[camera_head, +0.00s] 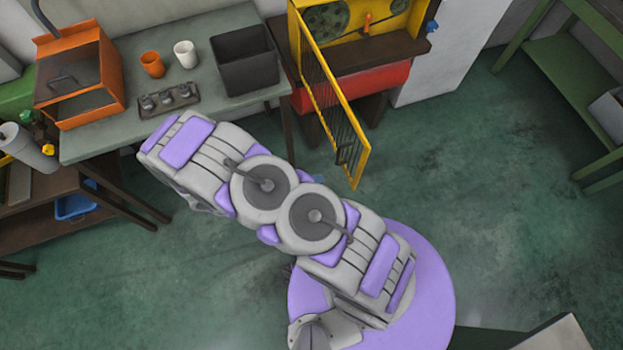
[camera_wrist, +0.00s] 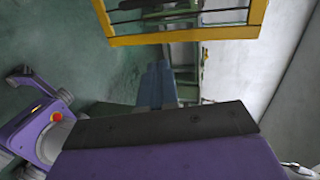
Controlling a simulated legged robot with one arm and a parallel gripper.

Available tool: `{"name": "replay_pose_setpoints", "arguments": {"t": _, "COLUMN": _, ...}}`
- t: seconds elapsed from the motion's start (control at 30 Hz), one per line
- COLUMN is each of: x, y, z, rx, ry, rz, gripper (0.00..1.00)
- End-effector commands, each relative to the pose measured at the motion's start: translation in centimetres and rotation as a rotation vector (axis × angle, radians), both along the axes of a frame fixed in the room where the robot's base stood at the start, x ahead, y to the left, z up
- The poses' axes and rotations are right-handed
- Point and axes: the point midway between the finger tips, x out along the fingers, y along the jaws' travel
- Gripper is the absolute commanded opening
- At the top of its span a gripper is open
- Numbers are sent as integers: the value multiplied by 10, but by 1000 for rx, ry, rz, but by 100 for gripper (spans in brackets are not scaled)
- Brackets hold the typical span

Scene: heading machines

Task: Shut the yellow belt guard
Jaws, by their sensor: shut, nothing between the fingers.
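The yellow belt guard (camera_head: 362,158) is a framed panel with dark bars. In the head view it stands swung open, away from the yellow machine housing (camera_head: 374,50), with its free end towards me. Its frame (camera_wrist: 186,36) also crosses the top of the wrist view. My gripper (camera_wrist: 157,84) shows in the wrist view as blue-grey fingers beyond the dark plate of my wrist. It is shut and empty, and appears below the guard's frame in that picture. In the head view my arm hides most of the gripper; I cannot tell whether it touches the guard.
A workbench (camera_head: 215,98) at the left holds a dark bin (camera_head: 245,62), an orange cup (camera_head: 152,64), a white cup (camera_head: 185,54) and an orange machine (camera_head: 112,66). A green shelf (camera_head: 560,62) stands at the right. The green floor (camera_head: 470,190) right of the guard is clear.

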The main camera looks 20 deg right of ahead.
Motion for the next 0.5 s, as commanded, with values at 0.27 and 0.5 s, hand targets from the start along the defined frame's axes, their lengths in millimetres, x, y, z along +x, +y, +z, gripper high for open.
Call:
{"name": "replay_pose_setpoints", "arguments": {"t": 0.27, "x": 1, "y": -47, "z": -17, "rx": -13, "ry": 1, "rz": -4, "gripper": 0}}
{"name": "replay_pose_setpoints", "arguments": {"t": 0.5, "x": 1, "y": -84, "z": -21, "rx": -11, "ry": 1, "rz": -3, "gripper": 0}}
